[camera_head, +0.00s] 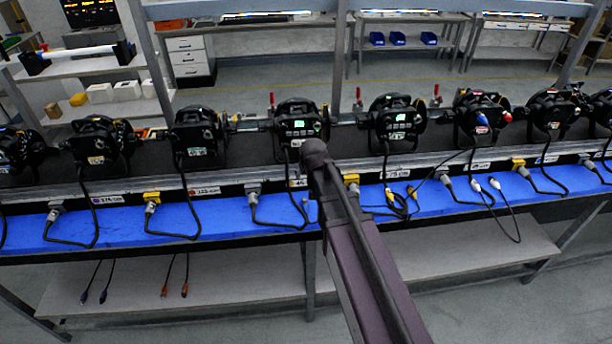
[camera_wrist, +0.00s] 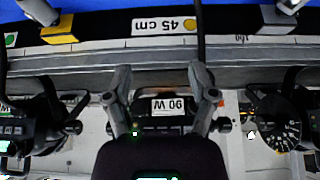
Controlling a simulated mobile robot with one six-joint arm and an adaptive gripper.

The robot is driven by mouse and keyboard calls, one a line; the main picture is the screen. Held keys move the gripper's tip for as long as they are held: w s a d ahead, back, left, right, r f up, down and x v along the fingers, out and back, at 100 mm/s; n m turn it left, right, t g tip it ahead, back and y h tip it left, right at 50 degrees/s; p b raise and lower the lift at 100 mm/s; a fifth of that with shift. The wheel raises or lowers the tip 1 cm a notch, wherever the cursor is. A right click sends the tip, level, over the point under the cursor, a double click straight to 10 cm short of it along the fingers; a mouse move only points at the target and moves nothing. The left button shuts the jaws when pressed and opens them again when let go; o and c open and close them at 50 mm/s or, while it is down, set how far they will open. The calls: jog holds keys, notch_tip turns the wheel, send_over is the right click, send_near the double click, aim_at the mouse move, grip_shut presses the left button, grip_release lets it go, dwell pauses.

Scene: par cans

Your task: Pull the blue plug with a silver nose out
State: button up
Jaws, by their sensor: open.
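A blue plug (camera_head: 481,124) shows on the back of a black par can (camera_head: 480,103) right of centre in the head view. It is small there, and I cannot make out its nose clearly. A red plug (camera_head: 506,117) is beside it. My gripper (camera_wrist: 161,78) is open and empty in the wrist view, its two grey fingers spread on either side of a par can's 90 W label. The blue plug does not show in the wrist view. In the head view my arm's dark end is in front of the rail, left of the blue plug and apart from it.
Several black par cans stand in a row along the rail, with cables running to grey and yellow connectors over a blue bench top (camera_head: 170,222). Loose plugs (camera_head: 83,297) hang below the bench. A 45 cm label (camera_wrist: 165,26) is on the rail.

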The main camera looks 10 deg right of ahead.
jog(key=w+d+r+p, duration=0.2)
jog(key=d+r+p, duration=0.3)
jog(key=r+p, duration=0.5)
jog(key=shift+w+a+r, duration=0.1)
jog(key=shift+w, duration=2.1)
jog(key=shift+w+a+r, duration=0.1)
jog(key=shift+w, duration=2.05)
jog(key=s+f+g+b, duration=0.2)
jog(key=s+f+b, duration=0.4)
jog(key=s, duration=0.4)
jog(key=s+d+f+g+b, duration=0.1)
jog(key=s+f+g+b, duration=0.1)
jog(key=s+f+b, duration=0.4)
jog(key=s+f+g+b, duration=0.2)
jog(key=s+f+b, duration=0.3)
jog(key=s, duration=1)
jog(key=shift+d+f+b, duration=0.25)
jog(key=shift+f+b, duration=0.15)
jog(key=shift+f, duration=1.1)
